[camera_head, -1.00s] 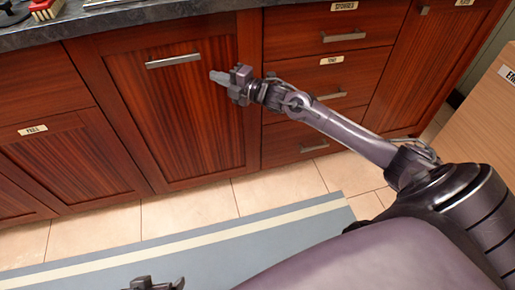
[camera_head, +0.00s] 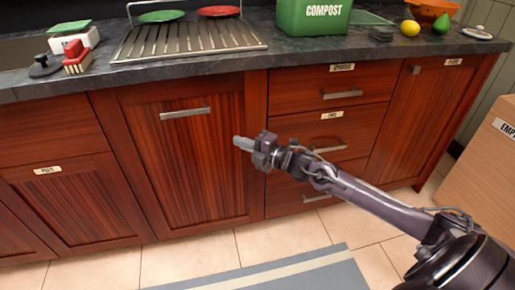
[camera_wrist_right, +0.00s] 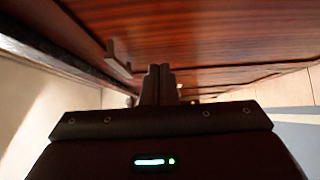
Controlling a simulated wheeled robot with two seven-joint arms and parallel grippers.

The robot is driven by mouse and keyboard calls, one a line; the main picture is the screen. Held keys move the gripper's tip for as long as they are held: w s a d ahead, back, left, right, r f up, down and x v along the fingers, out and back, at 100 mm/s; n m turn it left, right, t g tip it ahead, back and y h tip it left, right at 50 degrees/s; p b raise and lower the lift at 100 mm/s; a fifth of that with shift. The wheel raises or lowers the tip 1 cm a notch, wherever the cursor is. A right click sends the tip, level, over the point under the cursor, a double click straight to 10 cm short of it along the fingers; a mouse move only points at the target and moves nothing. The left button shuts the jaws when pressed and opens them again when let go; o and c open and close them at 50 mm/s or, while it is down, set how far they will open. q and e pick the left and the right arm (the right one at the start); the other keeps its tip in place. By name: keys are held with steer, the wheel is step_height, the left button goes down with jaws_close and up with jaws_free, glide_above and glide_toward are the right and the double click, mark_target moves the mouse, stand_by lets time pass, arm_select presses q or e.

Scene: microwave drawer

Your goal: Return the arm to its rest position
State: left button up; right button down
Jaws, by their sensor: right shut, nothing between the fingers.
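My right gripper (camera_head: 243,142) is shut and empty. It is held in front of the tall wooden cabinet panel (camera_head: 180,170), below and to the right of that panel's bar handle (camera_head: 185,113). In the right wrist view its two fingers (camera_wrist_right: 158,84) are together, with the wood front beyond them and nothing between them. My right arm reaches in from the lower right. My left gripper is not visible now.
Drawers (camera_head: 330,130) with bar handles are right of the panel. The counter (camera_head: 200,68) holds a dish rack (camera_head: 185,42), a green compost bin (camera_head: 315,15) and fruit. A cardboard box (camera_head: 490,150) stands at the right. Tiles and a blue mat (camera_head: 290,278) lie below.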

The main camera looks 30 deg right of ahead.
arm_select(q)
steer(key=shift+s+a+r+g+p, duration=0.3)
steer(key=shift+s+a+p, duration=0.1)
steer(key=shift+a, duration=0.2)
arm_select(e)
steer(key=v, duration=0.5)
steer(key=shift+s, duration=0.15)
